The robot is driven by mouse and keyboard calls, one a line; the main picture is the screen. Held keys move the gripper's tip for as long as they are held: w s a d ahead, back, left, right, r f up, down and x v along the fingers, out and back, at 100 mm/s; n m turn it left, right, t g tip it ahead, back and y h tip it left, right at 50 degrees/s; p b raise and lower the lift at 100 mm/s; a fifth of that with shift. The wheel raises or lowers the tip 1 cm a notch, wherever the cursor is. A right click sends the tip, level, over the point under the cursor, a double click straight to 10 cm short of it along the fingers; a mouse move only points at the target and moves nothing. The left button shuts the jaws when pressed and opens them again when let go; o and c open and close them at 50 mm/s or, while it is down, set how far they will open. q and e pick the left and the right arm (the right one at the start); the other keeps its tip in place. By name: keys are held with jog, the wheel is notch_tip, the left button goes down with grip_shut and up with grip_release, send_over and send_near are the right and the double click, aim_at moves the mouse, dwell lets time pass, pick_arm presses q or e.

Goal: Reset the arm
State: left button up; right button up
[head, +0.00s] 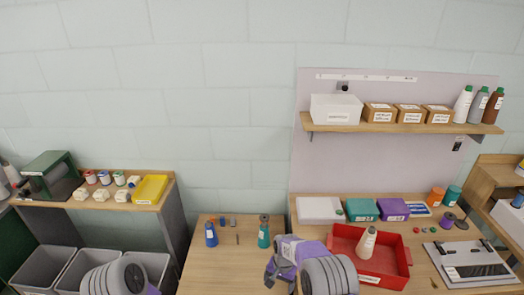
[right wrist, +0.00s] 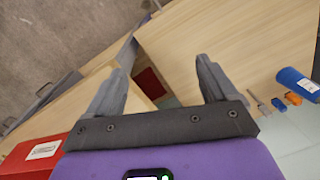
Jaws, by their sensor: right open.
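My right gripper (head: 279,273) is at the bottom middle of the head view, left of the red tray (head: 400,262) and in front of the teal bottle (head: 263,236). In the right wrist view, its two grey fingers (right wrist: 158,78) stand wide apart with nothing between them. A light wooden tabletop (right wrist: 185,40) shows beyond the fingertips. The red tray also shows at the left of that view (right wrist: 25,158). My left gripper is out of view; only part of my left arm shows at the bottom left of the head view.
The red tray holds a pale cone-shaped item (head: 366,244). A blue bottle (head: 211,234) stands on the small wooden table (head: 205,270). Grey bins (head: 45,262) sit below the left shelf. A wall shelf (head: 400,127) holds boxes and bottles. A flat device (head: 470,265) lies at right.

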jog(key=s+d+f+y+b, duration=0.2)
jog(key=s+d+f+b, duration=0.2)
jog(key=s+f, duration=1)
jog(key=s+n+t+y+b, duration=0.1)
jog(key=s+b, duration=0.2)
jog(key=s, duration=1.2)
jog(key=shift+s+a+n, duration=0.2)
jog(key=shift+s+n, duration=0.1)
jog(key=shift+s, duration=0.1)
